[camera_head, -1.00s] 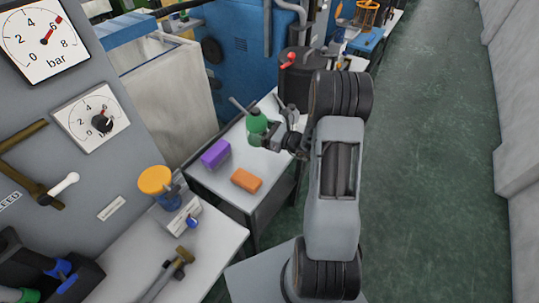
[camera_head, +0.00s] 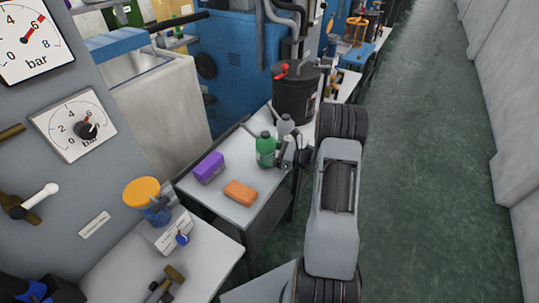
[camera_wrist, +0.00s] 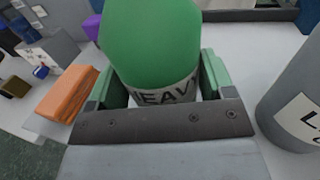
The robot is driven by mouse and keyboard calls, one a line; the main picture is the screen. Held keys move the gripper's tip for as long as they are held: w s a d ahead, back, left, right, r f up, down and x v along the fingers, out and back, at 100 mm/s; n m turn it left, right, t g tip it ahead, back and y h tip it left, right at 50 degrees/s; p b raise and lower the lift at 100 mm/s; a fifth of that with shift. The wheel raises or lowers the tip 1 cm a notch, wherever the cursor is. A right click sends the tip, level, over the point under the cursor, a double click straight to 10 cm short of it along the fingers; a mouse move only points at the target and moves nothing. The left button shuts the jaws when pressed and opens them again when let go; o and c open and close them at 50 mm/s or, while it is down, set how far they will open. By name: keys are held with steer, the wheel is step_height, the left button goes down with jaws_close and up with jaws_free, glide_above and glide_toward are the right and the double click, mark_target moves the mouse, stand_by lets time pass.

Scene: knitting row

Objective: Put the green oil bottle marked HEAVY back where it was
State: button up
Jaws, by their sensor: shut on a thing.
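The green oil bottle (camera_head: 265,152) is at the back of the small grey table (camera_head: 222,196). In the wrist view the green bottle (camera_wrist: 150,45) stands between my gripper's fingers, with part of the word HEAVY showing on its pale label. My gripper (camera_head: 277,155) is shut on it; in the wrist view my gripper (camera_wrist: 155,85) has a green-lined finger on each side of the bottle. The bottle looks upright. Its base is hidden, so I cannot tell whether it touches the table.
A grey bottle (camera_head: 286,127) stands close beside the green one; its label (camera_wrist: 304,117) is partly cut off in the wrist view. A purple block (camera_head: 209,168) and an orange block (camera_head: 240,192) lie on the table. A dark drum (camera_head: 297,95) stands behind.

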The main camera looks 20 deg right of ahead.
steer(key=shift+f, duration=0.5)
steer(key=shift+f, duration=0.15)
steer(key=o, duration=1.2)
steer(key=shift+c, duration=0.2)
